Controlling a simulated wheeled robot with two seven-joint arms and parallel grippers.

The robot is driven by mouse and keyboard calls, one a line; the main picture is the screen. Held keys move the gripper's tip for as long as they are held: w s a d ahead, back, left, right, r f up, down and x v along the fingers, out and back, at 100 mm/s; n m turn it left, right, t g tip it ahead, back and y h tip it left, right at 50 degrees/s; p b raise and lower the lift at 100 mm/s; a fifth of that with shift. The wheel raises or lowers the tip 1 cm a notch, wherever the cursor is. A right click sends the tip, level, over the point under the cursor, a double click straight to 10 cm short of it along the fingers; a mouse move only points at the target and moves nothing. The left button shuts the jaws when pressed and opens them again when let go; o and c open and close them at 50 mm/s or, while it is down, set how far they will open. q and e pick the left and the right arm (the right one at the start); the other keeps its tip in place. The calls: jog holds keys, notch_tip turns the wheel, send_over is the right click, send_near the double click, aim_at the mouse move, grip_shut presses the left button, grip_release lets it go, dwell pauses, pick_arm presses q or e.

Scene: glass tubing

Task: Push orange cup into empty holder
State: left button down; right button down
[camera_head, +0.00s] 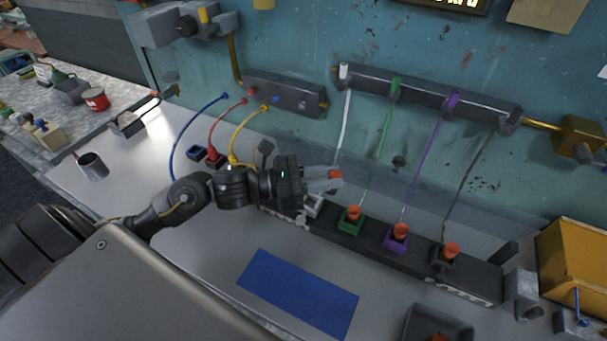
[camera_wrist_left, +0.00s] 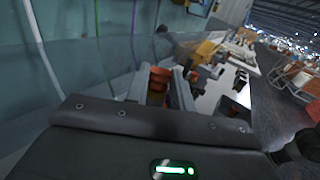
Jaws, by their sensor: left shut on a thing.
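My left gripper (camera_head: 328,180) is shut on an orange cup (camera_head: 337,176), which it holds above the back of the holder rail (camera_head: 370,242). The cup also shows between the fingers in the left wrist view (camera_wrist_left: 158,76). A whitish holder (camera_head: 314,206) at the rail's left end lies just below the gripper, partly hidden by it; no cup shows in it. Orange cups sit in the green holder (camera_head: 350,227), the purple holder (camera_head: 394,246) and the dark holder (camera_head: 441,261) to the right. My right gripper is not in view.
White, green, purple and dark tubes hang from a wall bar (camera_head: 425,97) behind the rail. A blue mat (camera_head: 298,293) lies in front. A dark bin (camera_head: 410,326) with something orange inside stands at the bottom. A yellow box (camera_head: 575,262) is at the right.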

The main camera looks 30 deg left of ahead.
pick_arm(q)
jog(key=a+t, duration=0.1)
jog(key=a+f+n+t+y, duration=0.1)
jog(key=a+t, duration=0.1)
jog(key=a+n+t, duration=0.1)
jog(key=a+t, duration=0.1)
jog(key=shift+w+a+f+y, duration=0.1)
jog(key=shift+a+f+y, duration=0.2)
jog(key=shift+y, duration=0.1)
jog(key=shift+d, duration=0.1)
jog(key=shift+b, duration=0.35)
notch_tip(320, 180, down, 6)
jog(key=b, duration=0.6)
jog(key=shift+b, duration=0.95)
dwell(1.1)
